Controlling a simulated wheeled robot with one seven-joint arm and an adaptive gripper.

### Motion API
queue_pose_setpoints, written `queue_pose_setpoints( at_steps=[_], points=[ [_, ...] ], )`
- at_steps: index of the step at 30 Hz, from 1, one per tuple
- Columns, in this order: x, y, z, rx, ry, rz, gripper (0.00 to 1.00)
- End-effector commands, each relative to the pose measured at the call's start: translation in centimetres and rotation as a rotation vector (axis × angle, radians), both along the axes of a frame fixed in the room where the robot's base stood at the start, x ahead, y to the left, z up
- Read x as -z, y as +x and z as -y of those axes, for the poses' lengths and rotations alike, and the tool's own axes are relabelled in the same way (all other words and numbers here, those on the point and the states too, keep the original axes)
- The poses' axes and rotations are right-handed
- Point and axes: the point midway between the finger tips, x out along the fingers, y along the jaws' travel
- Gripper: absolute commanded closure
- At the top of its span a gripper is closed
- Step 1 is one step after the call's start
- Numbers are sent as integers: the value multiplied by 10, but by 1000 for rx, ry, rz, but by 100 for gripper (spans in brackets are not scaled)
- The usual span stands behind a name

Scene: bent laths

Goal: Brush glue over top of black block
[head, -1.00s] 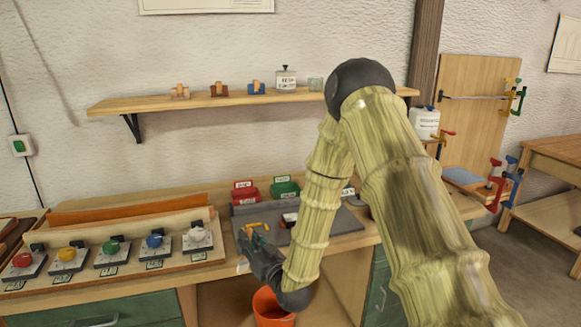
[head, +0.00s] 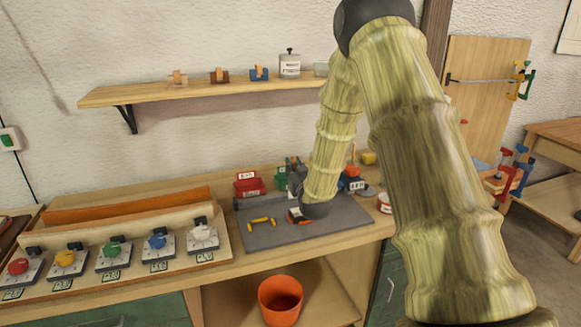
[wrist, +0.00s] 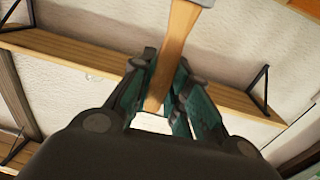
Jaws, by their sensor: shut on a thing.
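My gripper (wrist: 165,88) is shut on the wooden handle of a brush (wrist: 178,40) in the wrist view. A grey part of the brush shows at the top edge; its bristles are out of view. In the head view my gripper (head: 294,172) is partly hidden by my arm, above the back of the grey mat near the bins. A small dark piece with red and white on it (head: 299,216) lies on the mat, partly behind my arm. I cannot tell whether it is the black block. No glue on anything can be made out.
A yellow-handled tool (head: 262,222) lies on the grey mat (head: 270,238). A red bin (head: 249,187) and a green bin (head: 281,179) stand behind it. A white pot with red (head: 384,203) is at the right. A knob panel (head: 130,250) fills the left; a shelf (head: 150,94) hangs above.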

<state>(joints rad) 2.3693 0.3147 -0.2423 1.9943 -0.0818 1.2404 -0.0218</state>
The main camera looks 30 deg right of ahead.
Motion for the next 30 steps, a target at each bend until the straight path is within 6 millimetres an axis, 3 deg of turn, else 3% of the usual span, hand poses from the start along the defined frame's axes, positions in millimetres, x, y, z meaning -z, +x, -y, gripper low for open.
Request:
queue_pose_setpoints(
  at_steps=[19, 30],
  points=[
    [51, 0, 0, -1, 0, 0, 100],
    [57, 0, -1, -2, 0, 0, 100]
  ],
)
